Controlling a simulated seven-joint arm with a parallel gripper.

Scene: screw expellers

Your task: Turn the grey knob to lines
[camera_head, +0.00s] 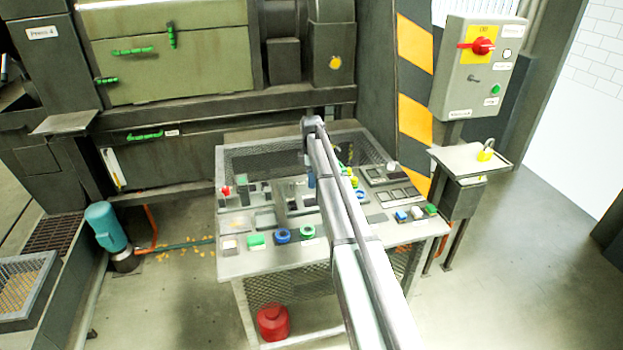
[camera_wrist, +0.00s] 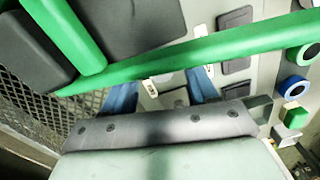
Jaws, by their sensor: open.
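I cannot tell for sure which part is the grey knob. A small dark grey lever knob (camera_head: 473,79) sits on the upright control box (camera_head: 458,100) at the right in the head view. A pale grey round knob (camera_head: 392,165) stands on the sloped console (camera_head: 290,262) too. No lines marking is readable. My gripper (camera_head: 311,180) is over the middle of the console, mostly hidden by my arm. In the wrist view, its two blue fingers (camera_wrist: 161,88) are apart with nothing clearly held between them, and a green bar (camera_wrist: 220,48) crosses in front of them.
A red switch (camera_head: 482,46) and a green button are on the control box. A shelf with a yellow padlock (camera_head: 486,150) is below it. Floor at right is clear.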

